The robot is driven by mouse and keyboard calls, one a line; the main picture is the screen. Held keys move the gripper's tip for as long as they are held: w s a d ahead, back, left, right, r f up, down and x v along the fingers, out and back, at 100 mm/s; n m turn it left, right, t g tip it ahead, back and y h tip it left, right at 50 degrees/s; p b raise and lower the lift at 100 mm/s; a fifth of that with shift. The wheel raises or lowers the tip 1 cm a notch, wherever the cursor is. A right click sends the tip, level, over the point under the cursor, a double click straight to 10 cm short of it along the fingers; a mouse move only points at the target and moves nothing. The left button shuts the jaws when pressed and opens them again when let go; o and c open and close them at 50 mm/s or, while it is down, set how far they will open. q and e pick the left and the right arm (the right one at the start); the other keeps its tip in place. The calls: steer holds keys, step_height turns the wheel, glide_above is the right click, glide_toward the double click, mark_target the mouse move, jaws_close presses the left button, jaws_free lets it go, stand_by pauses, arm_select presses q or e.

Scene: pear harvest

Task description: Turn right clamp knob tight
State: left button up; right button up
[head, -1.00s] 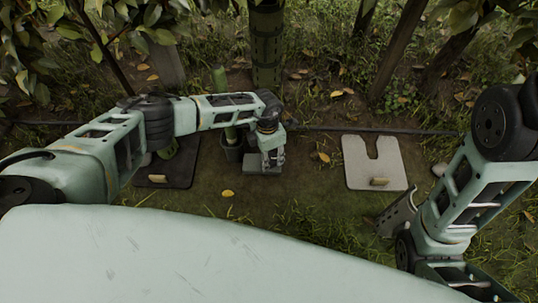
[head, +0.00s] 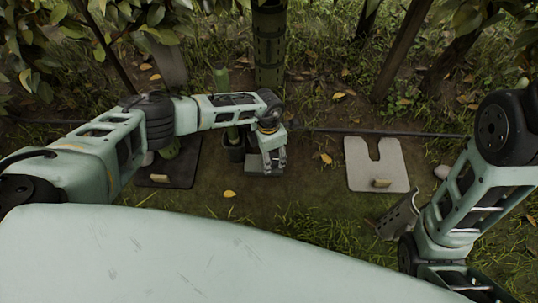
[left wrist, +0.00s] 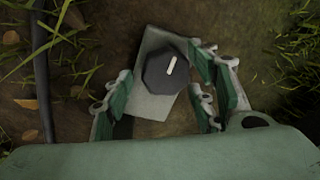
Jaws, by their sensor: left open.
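The clamp knob (left wrist: 166,73) is dark and many-sided, with a white bar mark on top. It sits on a pale grey block (left wrist: 152,104) in the left wrist view. The block also shows on the ground in the head view (head: 262,171), mostly under my gripper. My left gripper (head: 273,160) points down over the block. In the wrist view its green-padded fingers stand open on both sides of the knob. The right finger is close to the knob; I cannot tell whether it touches. My right arm (head: 455,195) is at the right; its gripper is not visible.
A pale notched plate (head: 376,165) lies to the right and a dark plate (head: 167,165) to the left. A dark pot (head: 234,150) stands beside my gripper. A green mesh-wrapped trunk (head: 269,45) rises behind. A dark hose (head: 370,132) crosses the ground.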

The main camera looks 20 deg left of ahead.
arm_select(q)
step_height(320, 180, up, 12)
steer(key=shift+w+a+f, duration=0.15)
steer(key=shift+w+a, duration=0.15)
steer(key=shift+a, duration=0.05)
steer(key=shift+s, duration=0.1)
stand_by(0.4)
